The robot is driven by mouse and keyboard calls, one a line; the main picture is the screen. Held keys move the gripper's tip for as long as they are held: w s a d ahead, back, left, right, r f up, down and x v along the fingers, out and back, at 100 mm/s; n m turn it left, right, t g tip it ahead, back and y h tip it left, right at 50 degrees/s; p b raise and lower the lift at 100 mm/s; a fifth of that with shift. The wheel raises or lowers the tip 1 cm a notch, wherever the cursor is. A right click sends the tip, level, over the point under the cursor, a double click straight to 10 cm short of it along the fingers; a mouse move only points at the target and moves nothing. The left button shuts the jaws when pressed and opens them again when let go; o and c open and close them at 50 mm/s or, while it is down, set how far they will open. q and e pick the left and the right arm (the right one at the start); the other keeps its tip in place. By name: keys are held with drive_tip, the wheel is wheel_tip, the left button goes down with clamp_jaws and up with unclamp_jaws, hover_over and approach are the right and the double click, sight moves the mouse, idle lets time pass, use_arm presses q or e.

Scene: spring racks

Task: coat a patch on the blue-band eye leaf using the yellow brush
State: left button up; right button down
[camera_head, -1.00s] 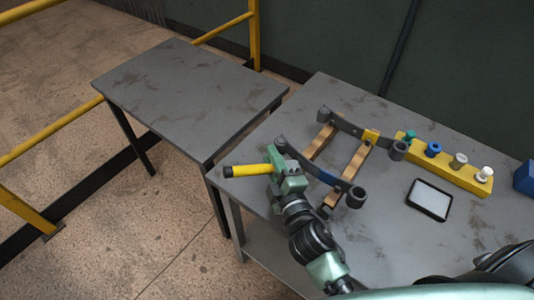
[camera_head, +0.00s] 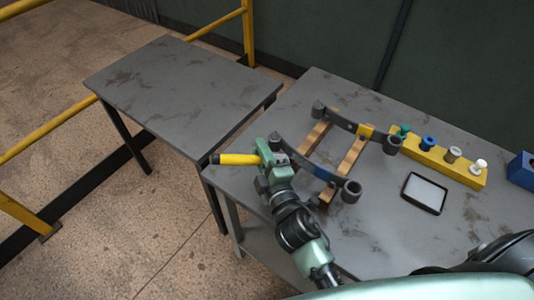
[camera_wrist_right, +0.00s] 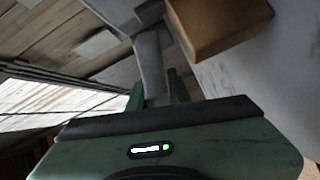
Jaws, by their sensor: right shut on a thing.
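The blue-band eye leaf, a dark curved bar (camera_head: 302,161) with a blue band (camera_head: 325,174), lies across two wooden slats (camera_head: 352,155) on the right table. It has a round eye at its right end, and its left end sits beside my right gripper. My right gripper (camera_head: 264,164) is shut on the yellow brush (camera_head: 240,159), whose yellow handle points left over the table edge. The brush's head is hidden by the gripper. In the right wrist view a grey bar (camera_wrist_right: 150,65) shows between the fingers; I cannot tell what it is. My left gripper is not in view.
A second leaf (camera_head: 345,122) with a yellow band lies farther back. A black-rimmed tray (camera_head: 408,193) with a pale pad, a yellow holder (camera_head: 470,178) with several coloured knobs, and a blue box (camera_head: 522,170) stand right. The left table (camera_head: 180,90) is clear.

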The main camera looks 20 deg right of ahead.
drive_tip(key=shift+s, duration=0.2)
drive_tip(key=shift+s+a+f+b, duration=0.1)
drive_tip(key=shift+s+a+b, duration=0.4)
drive_tip(key=shift+a, duration=0.35)
drive_tip(key=s+a, duration=0.1)
drive_tip(key=a+b, duration=0.1)
drive_tip(key=shift+s+a, duration=0.35)
drive_tip(key=shift+s, duration=0.05)
drive_tip(key=shift+s+a, duration=0.25)
drive_tip(key=shift+a, duration=0.1)
drive_tip(key=shift+a, duration=0.1)
